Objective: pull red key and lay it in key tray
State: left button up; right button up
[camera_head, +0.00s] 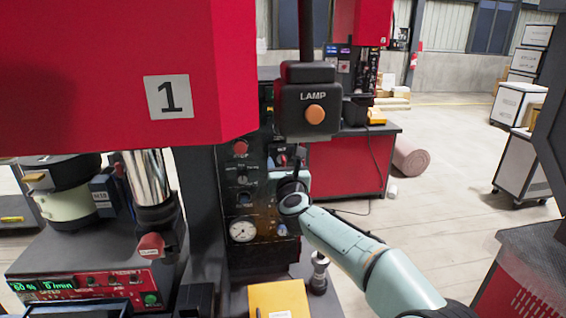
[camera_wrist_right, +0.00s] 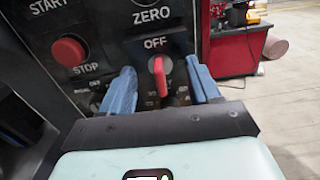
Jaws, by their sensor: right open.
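The red key (camera_wrist_right: 159,76) sits upright in a round switch under the word OFF on the black panel (camera_wrist_right: 110,45) in the right wrist view. My right gripper (camera_wrist_right: 160,66) is open, with one blue finger on each side of the key and a gap to both. In the head view my right gripper (camera_head: 300,180) is at the right side of the panel, and I cannot make out the key clearly there. A yellow tray-like box (camera_head: 278,299) with a white label lies at the bottom centre; I cannot tell whether it is the key tray. My left gripper is not in view.
A red STOP button (camera_wrist_right: 69,52) is left of the key. A red press head (camera_head: 130,75) marked 1 fills the upper left. Open floor (camera_head: 450,160) lies to the right.

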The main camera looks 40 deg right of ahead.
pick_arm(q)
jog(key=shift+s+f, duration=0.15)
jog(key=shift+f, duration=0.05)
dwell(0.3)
pick_arm(e)
grip_shut()
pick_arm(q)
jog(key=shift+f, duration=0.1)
pick_arm(e)
jog(key=shift+s, duration=0.1)
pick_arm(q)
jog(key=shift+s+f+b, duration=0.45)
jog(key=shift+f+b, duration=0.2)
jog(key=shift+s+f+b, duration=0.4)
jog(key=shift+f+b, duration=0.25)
pick_arm(e)
jog(key=shift+v, duration=2.95)
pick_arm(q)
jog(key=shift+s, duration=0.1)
